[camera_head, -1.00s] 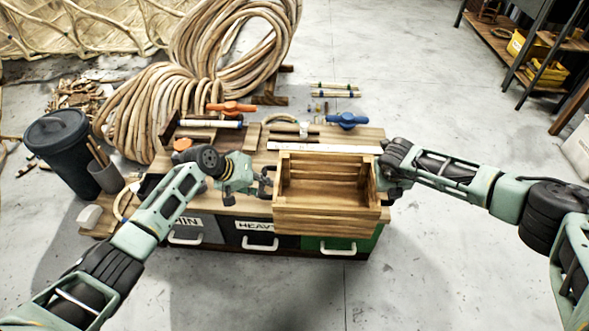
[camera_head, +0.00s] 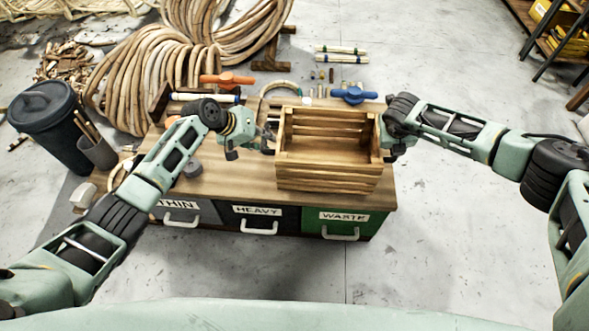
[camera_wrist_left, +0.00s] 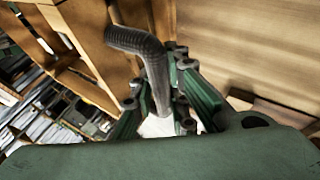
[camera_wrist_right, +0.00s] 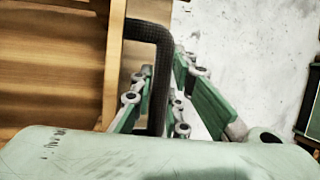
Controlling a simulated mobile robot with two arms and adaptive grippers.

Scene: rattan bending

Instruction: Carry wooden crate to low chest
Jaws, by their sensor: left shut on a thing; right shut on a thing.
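The wooden crate (camera_head: 328,178) is an open slatted box held between my two grippers at the right end of the low chest (camera_head: 232,180). It looks empty and about level. I cannot tell whether its base touches the chest top. My left gripper (camera_head: 268,142) is at its left side, shut on a dark bent handle (camera_wrist_left: 145,45), which shows in the left wrist view. My right gripper (camera_head: 384,132) is at its right side, shut on the matching dark handle (camera_wrist_right: 155,35), which shows in the right wrist view. The chest has drawers labelled THIN, HEAVY and WASTE.
A dark bin (camera_head: 52,130) and a cup of sticks (camera_head: 98,152) stand left. Rattan coils (camera_head: 150,75) lie behind.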

